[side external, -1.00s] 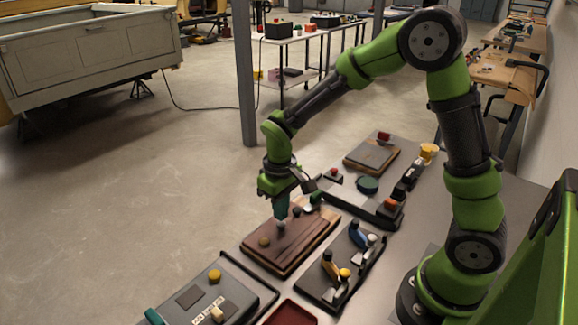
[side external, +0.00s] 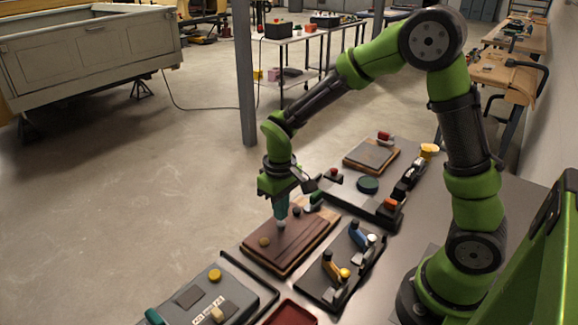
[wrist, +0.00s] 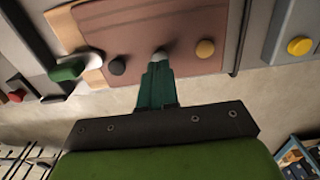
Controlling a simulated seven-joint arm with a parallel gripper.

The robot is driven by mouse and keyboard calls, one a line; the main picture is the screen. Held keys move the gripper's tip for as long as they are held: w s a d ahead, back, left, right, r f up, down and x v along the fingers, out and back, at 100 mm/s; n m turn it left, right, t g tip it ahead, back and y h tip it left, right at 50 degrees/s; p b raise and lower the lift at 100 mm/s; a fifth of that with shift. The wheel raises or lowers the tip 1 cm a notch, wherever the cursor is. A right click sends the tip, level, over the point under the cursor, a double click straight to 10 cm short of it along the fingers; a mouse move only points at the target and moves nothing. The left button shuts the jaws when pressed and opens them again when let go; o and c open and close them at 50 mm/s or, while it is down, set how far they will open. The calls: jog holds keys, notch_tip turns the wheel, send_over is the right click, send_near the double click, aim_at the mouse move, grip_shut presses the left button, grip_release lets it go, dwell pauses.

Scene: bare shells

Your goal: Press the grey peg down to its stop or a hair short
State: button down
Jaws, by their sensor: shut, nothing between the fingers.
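The grey peg (side external: 281,224) stands in the brown wooden board (side external: 300,246), between a tan peg (side external: 264,241) and a dark peg (side external: 297,211). My gripper (side external: 281,216) is shut and empty, pointing down right over the grey peg. Its green fingertips seem to meet the peg's top, though contact is hard to be sure of. In the wrist view the grey peg (wrist: 160,54) shows just past the fingertips, with the dark peg (wrist: 117,65) at left and the yellowish peg (wrist: 205,48) at right. How far the grey peg stands out is too small to tell.
A green handle (side external: 316,198) lies at the board's far end. A panel with blue and yellow levers (side external: 340,270) sits to the right. A grey box with a yellow button (side external: 214,275) is at front left, a red tray (side external: 290,315) at the front edge.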

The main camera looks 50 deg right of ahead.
aim_at(284, 226)
jog(key=shift+f, duration=1.3)
dwell(0.6)
jog(key=shift+r, duration=3.55)
jog(key=shift+s+a+f+m, duration=0.1)
jog(key=shift+s+f+m, duration=0.2)
jog(key=shift+s, duration=0.2)
jog(key=s+r+m+t+y, duration=0.2)
jog(key=s+r+t, duration=0.5)
jog(key=s+r, duration=0.6)
jog(key=shift+d+r+m, duration=0.2)
jog(key=shift+r+m, duration=0.3)
jog(key=shift+m, duration=0.2)
